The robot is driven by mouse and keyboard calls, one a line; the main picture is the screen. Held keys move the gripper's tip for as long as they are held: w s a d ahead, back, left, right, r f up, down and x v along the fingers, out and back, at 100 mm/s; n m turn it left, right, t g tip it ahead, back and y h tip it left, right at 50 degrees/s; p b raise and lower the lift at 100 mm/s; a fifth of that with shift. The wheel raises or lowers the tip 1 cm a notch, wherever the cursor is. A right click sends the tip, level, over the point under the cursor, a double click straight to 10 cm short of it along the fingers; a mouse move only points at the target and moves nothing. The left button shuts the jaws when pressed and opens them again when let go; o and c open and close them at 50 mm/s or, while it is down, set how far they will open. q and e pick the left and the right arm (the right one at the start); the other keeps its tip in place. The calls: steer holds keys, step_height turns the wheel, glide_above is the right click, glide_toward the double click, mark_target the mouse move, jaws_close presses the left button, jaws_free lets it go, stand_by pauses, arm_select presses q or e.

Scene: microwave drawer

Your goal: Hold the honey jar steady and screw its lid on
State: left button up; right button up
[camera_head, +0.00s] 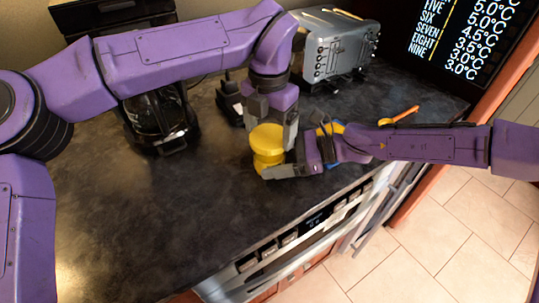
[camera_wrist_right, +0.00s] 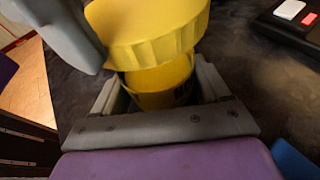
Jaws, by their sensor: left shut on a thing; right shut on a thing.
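The yellow honey jar (camera_head: 263,163) stands near the counter's front edge; its body also shows in the right wrist view (camera_wrist_right: 160,84). The wider, ribbed yellow lid (camera_head: 266,138) is at the jar's mouth, and it fills the top of the right wrist view (camera_wrist_right: 150,35). My right gripper (camera_head: 283,163) comes in from the right, low, shut on the jar body. The far finger is partly hidden.
A silver toaster (camera_head: 337,45) stands at the back, and a coffee maker (camera_head: 160,118) is at the back left. An orange-handled item (camera_head: 400,115) and something blue and yellow lie behind my right arm. The dark counter (camera_head: 150,215) is clear at the front left.

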arm_select(q)
steer(key=o, duration=0.9)
steer(key=shift+r, duration=0.15)
steer(key=shift+r, duration=2.35)
